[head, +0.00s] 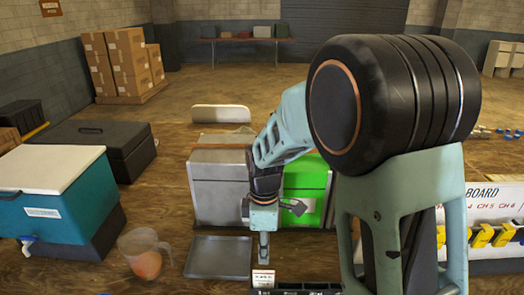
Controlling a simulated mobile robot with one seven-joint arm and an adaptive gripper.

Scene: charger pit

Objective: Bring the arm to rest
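My arm rises large at the right and reaches left and down. My gripper (264,248) hangs pointing down in front of a grey and green box (215,190), just right of a flat grey tray (218,258). It is small in this view, and I cannot tell whether its fingers are open or shut. A small white label or card (263,278) shows just below the gripper at a dark compartmented holder (310,289). I cannot tell whether the gripper touches it.
A teal cooler with a white lid (50,195) and a clear jug with orange contents (144,258) stand at the left. A black case (95,142) is behind them. A white board with yellow chargers (490,236) is at the right. Stacked cartons (125,62) stand farther back.

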